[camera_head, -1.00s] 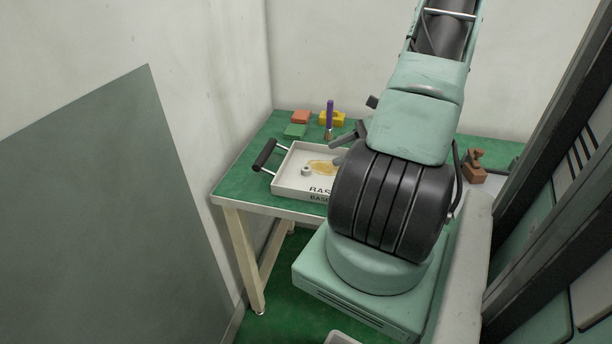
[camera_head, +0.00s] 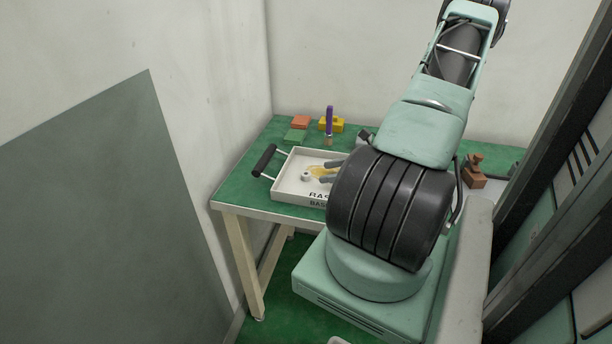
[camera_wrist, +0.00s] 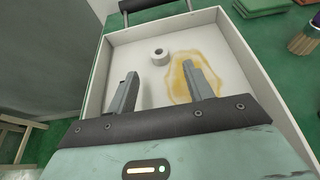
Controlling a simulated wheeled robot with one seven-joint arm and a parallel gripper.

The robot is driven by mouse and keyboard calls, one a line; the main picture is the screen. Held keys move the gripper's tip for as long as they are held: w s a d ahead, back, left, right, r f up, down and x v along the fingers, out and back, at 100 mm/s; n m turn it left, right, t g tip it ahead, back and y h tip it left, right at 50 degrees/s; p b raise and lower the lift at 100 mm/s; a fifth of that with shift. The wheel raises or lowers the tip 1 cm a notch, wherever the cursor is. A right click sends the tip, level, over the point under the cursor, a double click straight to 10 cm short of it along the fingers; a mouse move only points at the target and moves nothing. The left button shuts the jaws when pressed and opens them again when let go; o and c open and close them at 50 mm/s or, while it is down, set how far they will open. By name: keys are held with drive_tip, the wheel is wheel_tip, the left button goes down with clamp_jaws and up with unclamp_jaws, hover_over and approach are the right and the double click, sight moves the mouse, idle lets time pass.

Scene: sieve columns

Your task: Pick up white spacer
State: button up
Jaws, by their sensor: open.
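The white spacer (camera_head: 306,176) is a small white ring lying in a shallow white tray (camera_head: 284,189) on the green table. In the wrist view the spacer (camera_wrist: 159,57) shows its dark hole and lies ahead of the fingertips, between their lines. My gripper (camera_wrist: 160,82) is open and empty over the tray, its two grey fingers apart and not touching the spacer. In the head view my gripper (camera_head: 327,172) reaches in from the right, partly hidden by my arm. A yellow-brown stain (camera_wrist: 195,75) marks the tray floor right of the spacer.
The tray has a raised rim and a black handle (camera_head: 264,160) at its left. Behind it are a green block (camera_head: 295,136), an orange block (camera_head: 300,122), a yellow block (camera_head: 337,125) and a purple-handled brush (camera_head: 329,122). A brown object (camera_head: 473,172) stands at right.

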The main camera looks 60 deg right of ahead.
sight(312, 180)
drive_tip(key=shift+p+x, duration=0.4)
drive_tip(key=shift+x, duration=2.6)
drive_tip(key=shift+r, duration=0.2)
drive_tip(key=c, duration=1)
